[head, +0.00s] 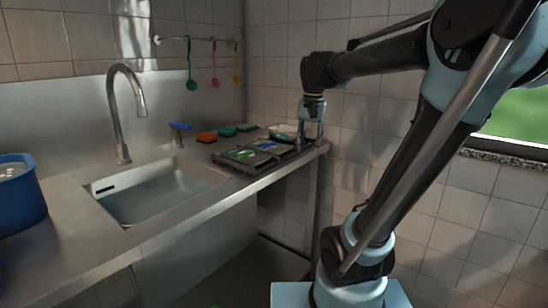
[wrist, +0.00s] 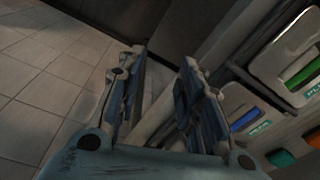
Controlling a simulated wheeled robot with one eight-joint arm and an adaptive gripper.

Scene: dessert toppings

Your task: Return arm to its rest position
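My gripper (head: 311,132) points down at the counter's right end, beside the dark tray (head: 235,163). In the wrist view my gripper (wrist: 167,58) has its two fingers apart, with nothing between them. The floor and the counter's edge show past the fingertips. My arm reaches from the right of the head view, bent high, with its forearm out toward the tray.
A steel counter (head: 75,240) holds a sink (head: 150,195) and a tap (head: 120,110). A blue pot (head: 20,200) stands at the left. Orange (head: 206,137) and green (head: 227,131) sponges lie behind the tray. Coloured utensils hang from a wall rail (head: 200,39). A tiled wall and window are at right.

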